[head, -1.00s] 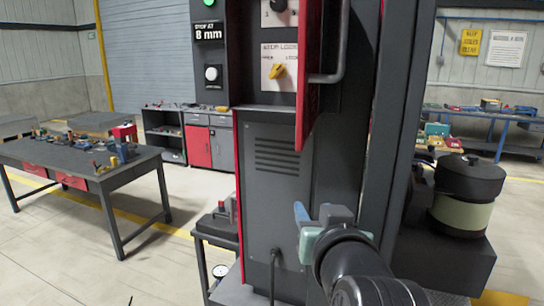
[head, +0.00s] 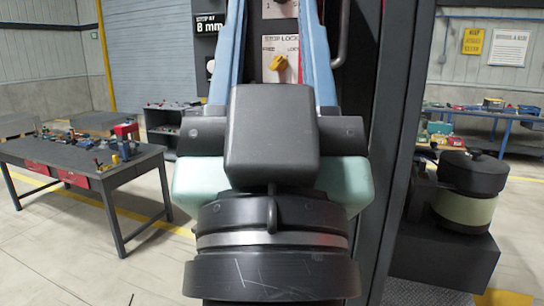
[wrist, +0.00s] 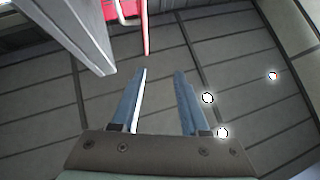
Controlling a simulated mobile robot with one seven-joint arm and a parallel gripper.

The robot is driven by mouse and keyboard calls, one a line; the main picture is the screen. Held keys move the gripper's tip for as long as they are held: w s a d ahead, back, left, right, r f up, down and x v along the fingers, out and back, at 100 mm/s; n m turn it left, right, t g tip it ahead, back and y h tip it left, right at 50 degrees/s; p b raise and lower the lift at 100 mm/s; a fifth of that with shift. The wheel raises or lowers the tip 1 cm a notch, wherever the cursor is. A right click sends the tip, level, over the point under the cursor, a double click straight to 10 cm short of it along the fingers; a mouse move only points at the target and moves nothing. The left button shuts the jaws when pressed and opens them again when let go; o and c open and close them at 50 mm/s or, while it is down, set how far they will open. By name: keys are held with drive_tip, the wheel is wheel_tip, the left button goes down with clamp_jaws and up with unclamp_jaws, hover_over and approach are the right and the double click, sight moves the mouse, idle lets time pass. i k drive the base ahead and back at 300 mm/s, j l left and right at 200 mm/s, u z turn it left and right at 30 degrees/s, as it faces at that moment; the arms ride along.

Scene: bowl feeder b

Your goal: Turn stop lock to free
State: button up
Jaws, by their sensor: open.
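The stop lock is a yellow knob (head: 278,62) on a white plate (head: 293,73) on the front of the dark machine column. The plate reads FREE at the left and LOCK at the right. The knob looks tilted, but I cannot tell exactly where it points. My gripper (head: 274,8) is open and empty, its two blue fingers pointing upward. In the head view the knob shows between the fingers, with the gripper nearer to the camera and apart from it. The wrist view shows the open fingers (wrist: 161,72) against the ceiling; the knob is not visible there.
A sign reading 8 mm (head: 208,25) and a white button (head: 211,66) are left of the knob. A grey handle (head: 342,35) is to the right. A workbench (head: 80,155) stands at the left; a lidded bowl unit (head: 468,190) is at the right.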

sight(280, 62)
drive_tip(key=j+z, duration=0.1)
drive_tip(key=z, duration=0.5)
drive_tip(key=i+j+z, duration=0.55)
drive_tip(key=k+l, duration=0.05)
drive_tip(key=l, duration=0.05)
